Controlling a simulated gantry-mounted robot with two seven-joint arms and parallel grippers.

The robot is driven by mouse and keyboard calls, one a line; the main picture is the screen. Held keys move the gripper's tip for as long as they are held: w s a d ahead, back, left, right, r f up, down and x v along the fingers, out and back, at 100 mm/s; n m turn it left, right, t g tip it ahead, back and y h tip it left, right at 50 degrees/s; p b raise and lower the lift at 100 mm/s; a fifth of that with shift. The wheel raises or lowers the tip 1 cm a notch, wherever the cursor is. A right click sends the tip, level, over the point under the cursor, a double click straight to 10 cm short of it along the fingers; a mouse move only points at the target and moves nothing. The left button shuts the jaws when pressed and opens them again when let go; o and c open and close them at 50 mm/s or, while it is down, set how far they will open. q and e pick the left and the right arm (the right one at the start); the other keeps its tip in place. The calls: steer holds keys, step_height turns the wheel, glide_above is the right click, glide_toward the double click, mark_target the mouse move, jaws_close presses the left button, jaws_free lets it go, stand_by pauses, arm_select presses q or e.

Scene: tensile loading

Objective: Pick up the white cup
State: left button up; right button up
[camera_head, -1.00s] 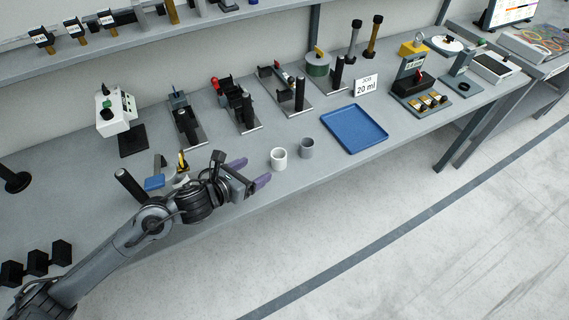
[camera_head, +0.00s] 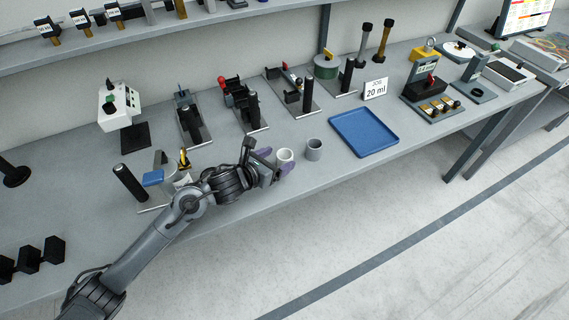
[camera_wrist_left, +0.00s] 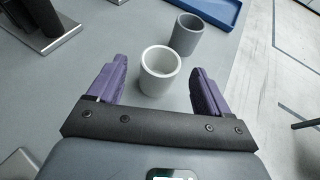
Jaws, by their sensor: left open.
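The white cup (camera_head: 285,158) stands upright on the grey workbench, close to its front edge. My left gripper (camera_head: 276,160) is at the cup, with its purple fingers open. In the left wrist view the white cup (camera_wrist_left: 160,71) stands between and slightly ahead of the two fingertips of the left gripper (camera_wrist_left: 159,80), with gaps on both sides. The cup's inside looks empty. In the head view, the gripper hides part of the cup's lower left. My right gripper is not in view.
A grey cup (camera_head: 314,149) stands just right of the white cup, and it also shows in the left wrist view (camera_wrist_left: 186,35). A blue tray (camera_head: 364,132) lies further right. Several fixtures (camera_head: 249,108) stand behind. The bench's front edge is close.

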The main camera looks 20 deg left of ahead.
arm_select(q)
steer(key=shift+b+x, duration=0.4)
steer(key=shift+x, duration=0.95)
steer(key=c, duration=1.1)
